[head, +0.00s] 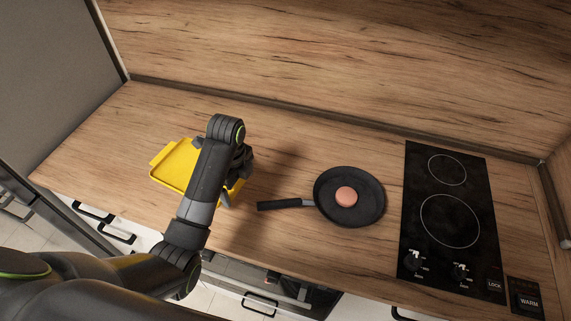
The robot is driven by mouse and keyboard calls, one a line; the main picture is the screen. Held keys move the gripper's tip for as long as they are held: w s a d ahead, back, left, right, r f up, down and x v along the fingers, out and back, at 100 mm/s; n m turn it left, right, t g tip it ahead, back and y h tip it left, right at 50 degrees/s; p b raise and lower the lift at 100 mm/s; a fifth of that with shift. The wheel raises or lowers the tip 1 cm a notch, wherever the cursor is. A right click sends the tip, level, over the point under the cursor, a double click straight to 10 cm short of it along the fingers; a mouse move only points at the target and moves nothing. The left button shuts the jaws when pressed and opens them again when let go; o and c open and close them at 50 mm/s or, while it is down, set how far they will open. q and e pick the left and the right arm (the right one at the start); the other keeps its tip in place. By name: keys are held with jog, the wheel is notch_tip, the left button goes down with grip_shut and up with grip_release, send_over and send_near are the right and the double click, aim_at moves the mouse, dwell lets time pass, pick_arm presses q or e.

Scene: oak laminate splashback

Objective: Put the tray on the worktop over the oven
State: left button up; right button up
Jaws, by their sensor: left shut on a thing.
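The yellow tray (178,164) is on the left part of the wooden worktop (290,150), partly hidden behind my left arm. I cannot tell whether it rests on the worktop or is slightly above it. My left gripper (234,186) is at the tray's right side, shut on its edge; the arm hides much of the grip. The oven (300,288) seems to be the dark-fronted unit below the worktop's front edge, mostly cut off by the edge. My right gripper is not in view.
A black frying pan (328,211) with a round pinkish-orange item (346,196) in it stands right of the tray, its handle pointing left. A black hob (452,222) is further right. The wooden splashback (350,60) closes off the back. Bare worktop lies between tray and pan.

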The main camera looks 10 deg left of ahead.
pick_arm(q)
jog(key=s+r+m+p, duration=0.1)
jog(key=r+m, duration=0.1)
send_over(244, 213)
jog(key=shift+m, duration=0.4)
notch_tip(244, 213, down, 6)
jog(key=shift+b, duration=0.35)
notch_tip(244, 213, down, 4)
jog(key=shift+r+p, duration=0.2)
jog(key=shift+p, duration=0.25)
jog(key=shift+f, duration=0.5)
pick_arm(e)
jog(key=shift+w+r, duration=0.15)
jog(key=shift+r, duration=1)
pick_arm(q)
jog(key=o, duration=1)
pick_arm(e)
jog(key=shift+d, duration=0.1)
